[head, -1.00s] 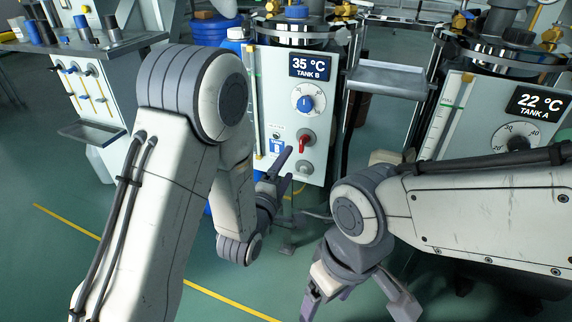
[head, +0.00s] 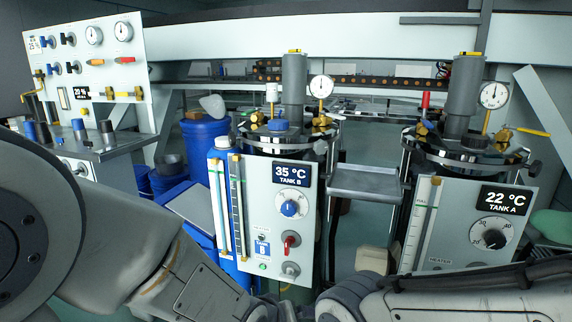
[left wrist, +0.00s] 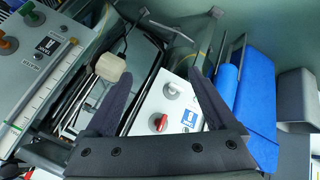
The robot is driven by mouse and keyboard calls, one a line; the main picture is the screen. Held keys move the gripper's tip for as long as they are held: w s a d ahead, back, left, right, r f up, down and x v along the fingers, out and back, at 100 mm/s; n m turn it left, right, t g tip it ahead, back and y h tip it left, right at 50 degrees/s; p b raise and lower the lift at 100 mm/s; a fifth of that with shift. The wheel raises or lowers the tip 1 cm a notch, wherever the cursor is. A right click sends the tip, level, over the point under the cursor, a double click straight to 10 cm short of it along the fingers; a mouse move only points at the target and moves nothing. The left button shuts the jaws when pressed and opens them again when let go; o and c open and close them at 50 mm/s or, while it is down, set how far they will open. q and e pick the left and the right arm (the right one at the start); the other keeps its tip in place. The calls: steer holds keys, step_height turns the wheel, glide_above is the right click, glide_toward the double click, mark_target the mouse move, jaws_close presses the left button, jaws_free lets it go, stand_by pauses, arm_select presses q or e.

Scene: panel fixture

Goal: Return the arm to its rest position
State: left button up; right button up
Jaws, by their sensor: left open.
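My left arm (head: 90,240) fills the lower left of the head view; its gripper is out of that view. In the left wrist view my left gripper (left wrist: 160,75) is open, its two dark fingers spread with nothing held between them. The Tank B panel (left wrist: 150,103) shows behind and between the fingers, with a red knob (left wrist: 158,122) and a grey knob (left wrist: 173,89). My right arm (head: 440,297) crosses the lower right of the head view; its gripper is not visible.
The Tank B panel (head: 268,225) reads 35 °C and the Tank A panel (head: 465,228) reads 22 °C. A grey shelf (head: 366,182) sits between them. Blue drums (head: 205,150) stand left of Tank B. A gauge panel (head: 92,75) stands at far left.

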arm_select(q)
steer(key=s+a+r+m+g+y+p, duration=0.1)
steer(key=s+a+r+m+g, duration=0.15)
steer(key=s, duration=0.35)
steer(key=s+a+r+m+g+y, duration=0.1)
steer(key=s+m+g, duration=0.1)
steer(key=s+m, duration=0.35)
steer(key=s+a+r+m+g+y+p, duration=0.1)
steer(key=s+a+r+m+g, duration=0.15)
steer(key=s, duration=0.55)
step_height(320, 180, up, 37)
steer(key=p, duration=3.8)
steer(key=shift+w+r+n, duration=0.2)
steer(key=shift+w+n, duration=0.1)
steer(key=shift+n, duration=0.15)
